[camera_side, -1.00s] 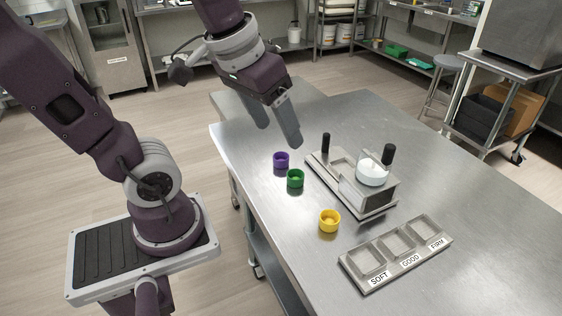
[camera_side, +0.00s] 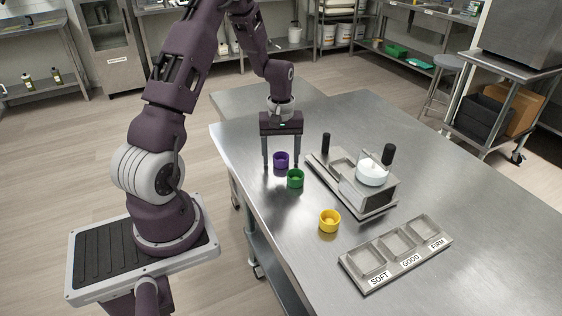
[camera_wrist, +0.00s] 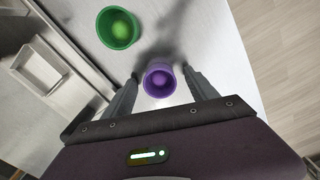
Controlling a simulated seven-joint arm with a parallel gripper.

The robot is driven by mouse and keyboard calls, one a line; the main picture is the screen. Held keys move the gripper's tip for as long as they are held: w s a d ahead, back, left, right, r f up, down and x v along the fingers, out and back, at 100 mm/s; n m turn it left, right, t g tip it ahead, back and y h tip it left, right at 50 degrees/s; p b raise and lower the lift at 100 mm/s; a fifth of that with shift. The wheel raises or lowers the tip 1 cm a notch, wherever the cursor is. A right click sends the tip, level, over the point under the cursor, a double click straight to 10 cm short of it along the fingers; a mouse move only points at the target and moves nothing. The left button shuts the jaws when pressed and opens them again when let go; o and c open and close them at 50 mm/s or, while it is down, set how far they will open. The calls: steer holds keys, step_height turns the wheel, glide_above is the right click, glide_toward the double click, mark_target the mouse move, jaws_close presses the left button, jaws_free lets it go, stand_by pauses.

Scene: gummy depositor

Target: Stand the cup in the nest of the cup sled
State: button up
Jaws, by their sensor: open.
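Three cups stand upright on the steel table: a purple cup (camera_side: 281,160), a green cup (camera_side: 295,179) and a yellow cup (camera_side: 329,220). My gripper (camera_side: 281,164) points down with its fingers apart, one on each side of the purple cup. In the wrist view the purple cup (camera_wrist: 159,80) lies between the open fingertips (camera_wrist: 160,77), with gaps on both sides. The green cup (camera_wrist: 118,28) is just beyond it in that view. The depositor machine (camera_side: 352,183) has two black handles, a white bowl (camera_side: 371,172) and a recess at its left end, which may be the sled nest.
A tray (camera_side: 396,253) with three compartments marked SOFT, GOOD and FIRM lies at the front of the steel table (camera_side: 480,230). The table's left edge is close to the cups. The right side of the table is clear.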

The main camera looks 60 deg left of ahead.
steer(key=c, duration=1.4)
step_height(320, 180, up, 10)
steer(key=o, duration=0.5)
jaws_close()
steer(key=w+d, duration=1.1)
steer(key=w, duration=0.2)
steer(key=shift+d, duration=0.3)
